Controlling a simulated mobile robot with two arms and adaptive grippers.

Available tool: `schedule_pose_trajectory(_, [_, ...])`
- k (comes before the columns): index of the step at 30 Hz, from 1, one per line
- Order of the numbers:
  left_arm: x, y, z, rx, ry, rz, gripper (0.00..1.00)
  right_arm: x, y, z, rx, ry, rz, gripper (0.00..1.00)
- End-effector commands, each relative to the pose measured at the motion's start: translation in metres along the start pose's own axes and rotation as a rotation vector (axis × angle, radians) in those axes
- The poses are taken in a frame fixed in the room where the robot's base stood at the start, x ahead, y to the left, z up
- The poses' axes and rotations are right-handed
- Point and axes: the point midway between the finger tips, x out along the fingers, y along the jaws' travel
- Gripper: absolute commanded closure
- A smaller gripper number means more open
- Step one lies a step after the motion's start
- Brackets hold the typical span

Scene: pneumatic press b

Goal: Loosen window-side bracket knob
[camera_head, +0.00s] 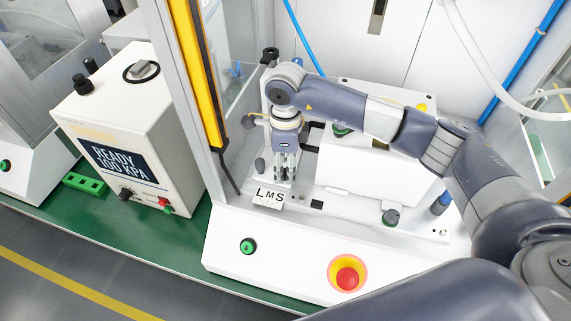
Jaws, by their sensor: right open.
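My right gripper (285,174) points down in front of the press column, over the white press base (225,262). It is open, with no object visible between its fingers. A small grey knob (260,166) stands just left of the gripper, seemingly apart from it. A dark knob (391,217) stands on the base further right, away from the gripper. I cannot tell for sure which one is the window-side bracket knob. The gripper and wrist hide part of the press column and whatever stands behind them. My left gripper is not in view.
A yellow light-curtain post (196,75) stands close left of my wrist. A red emergency button (347,276) and a green button (247,246) are on the front. A white pressure unit (150,120) reading READY 100 KPA stands left.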

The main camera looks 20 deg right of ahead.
Motion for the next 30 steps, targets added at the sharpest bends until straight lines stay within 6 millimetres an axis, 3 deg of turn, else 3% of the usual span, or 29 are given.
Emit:
schedule_pose_trajectory(6, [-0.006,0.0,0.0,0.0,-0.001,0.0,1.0,0.017,0.0,0.0,0.0,0.0,0.0,0.54])
schedule_pose_trajectory(14, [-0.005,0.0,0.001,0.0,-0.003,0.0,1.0,0.019,0.0,0.0,-0.001,0.0,-0.001,0.54])
schedule_pose_trajectory(21, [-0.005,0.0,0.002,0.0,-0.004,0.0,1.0,0.019,0.0,0.0,-0.001,0.0,-0.001,0.99])
schedule_pose_trajectory(30, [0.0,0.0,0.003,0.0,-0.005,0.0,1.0,0.02,0.0,0.0,-0.021,0.0,-0.002,0.99])
